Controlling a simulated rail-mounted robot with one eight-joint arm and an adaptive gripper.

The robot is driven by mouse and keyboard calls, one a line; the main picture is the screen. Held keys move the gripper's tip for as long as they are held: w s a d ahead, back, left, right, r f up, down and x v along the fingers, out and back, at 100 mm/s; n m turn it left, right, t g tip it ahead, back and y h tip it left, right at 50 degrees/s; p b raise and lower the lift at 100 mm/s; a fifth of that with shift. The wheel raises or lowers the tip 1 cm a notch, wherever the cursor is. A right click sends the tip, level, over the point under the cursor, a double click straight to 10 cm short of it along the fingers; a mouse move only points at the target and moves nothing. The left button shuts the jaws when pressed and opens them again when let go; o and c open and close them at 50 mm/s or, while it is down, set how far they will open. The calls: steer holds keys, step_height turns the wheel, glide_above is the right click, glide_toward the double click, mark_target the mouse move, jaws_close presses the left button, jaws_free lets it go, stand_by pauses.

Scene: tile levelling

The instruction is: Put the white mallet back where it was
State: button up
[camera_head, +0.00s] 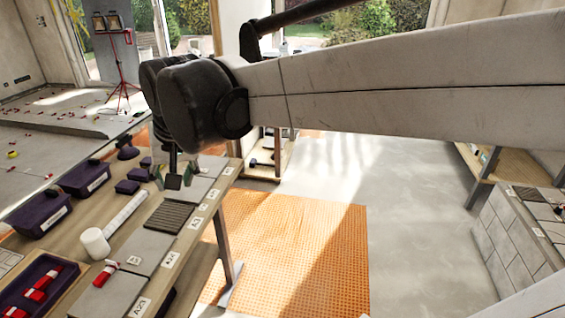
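The white mallet (95,243) lies on the wooden workbench at the left. Its white cylindrical head is nearest me, and a long pale piece that looks like its handle runs up and right from it. My gripper (172,178) points down over the far part of the bench, beyond the mallet and apart from it. Its fingers look spread, with a small dark block showing between them. I see nothing held, but the fingertips are small and partly dark against the bench.
Purple bins (42,214) stand along the bench's left side. Labelled grey tiles (144,250) line its right edge, with a dark ribbed tile (169,216) among them. A purple tray (38,284) holds red-and-white items at the front. An orange mat (290,245) covers the floor to the right.

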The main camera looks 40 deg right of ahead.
steer(key=s+d+f+n+t, duration=0.1)
steer(key=s+f, duration=0.2)
steer(key=s, duration=0.4)
steer(key=s+d+f+n+t, duration=0.1)
steer(key=s+f+n, duration=0.1)
steer(key=s+f, duration=0.2)
steer(key=s, duration=0.3)
steer(key=shift+d, duration=0.4)
steer(key=shift+s, duration=0.1)
